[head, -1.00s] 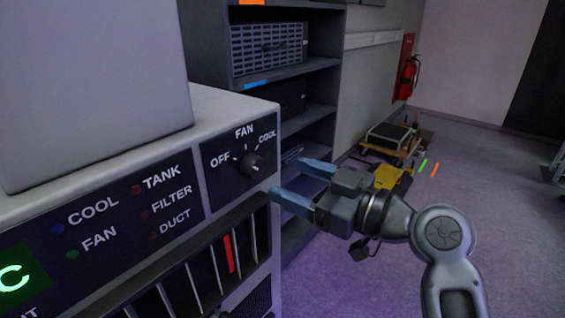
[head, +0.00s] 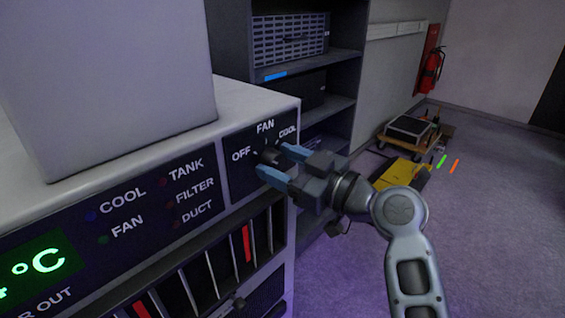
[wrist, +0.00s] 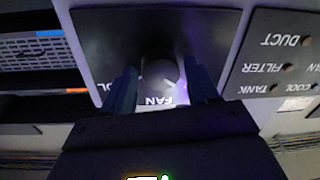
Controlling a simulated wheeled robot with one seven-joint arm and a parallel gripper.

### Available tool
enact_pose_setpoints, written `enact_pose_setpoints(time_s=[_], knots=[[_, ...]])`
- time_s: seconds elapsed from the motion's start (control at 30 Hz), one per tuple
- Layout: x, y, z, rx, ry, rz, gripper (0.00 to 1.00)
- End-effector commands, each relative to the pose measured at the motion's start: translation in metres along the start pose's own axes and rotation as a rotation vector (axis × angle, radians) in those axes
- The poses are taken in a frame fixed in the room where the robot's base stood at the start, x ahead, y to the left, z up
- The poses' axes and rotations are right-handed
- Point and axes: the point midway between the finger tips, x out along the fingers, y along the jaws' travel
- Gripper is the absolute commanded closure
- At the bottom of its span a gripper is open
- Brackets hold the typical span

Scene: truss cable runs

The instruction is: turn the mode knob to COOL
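The dark round mode knob (head: 270,154) sits on a black panel (head: 240,180) marked OFF, FAN and COOL, at the unit's upper right corner. My gripper (head: 273,161) is at the panel with its blue fingers apart. In the wrist view the knob (wrist: 160,70) lies between the two fingers (wrist: 162,88), with narrow gaps seeming to remain on both sides. That view is upside down, with FAN below the knob and the end of COOL at left; OFF is hidden behind a finger. I cannot tell for sure where the knob points.
Indicator lamps for COOL, FAN, TANK, FILTER and DUCT are on the panel (head: 150,205) to the left. A vent with slats (head: 215,265) lies below. A dark shelf (head: 310,65) stands behind; a loaded trolley (head: 410,135) is on the floor at right.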

Motion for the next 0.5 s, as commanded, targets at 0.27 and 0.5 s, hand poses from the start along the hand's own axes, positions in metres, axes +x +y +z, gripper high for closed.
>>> enact_pose_setpoints(time_s=[0.27,0.5], knots=[[-0.0002,-0.0001,0.0001,0.000,0.000,0.000,0.68],[-0.0003,-0.0001,0.0001,0.001,0.000,0.000,0.85]])
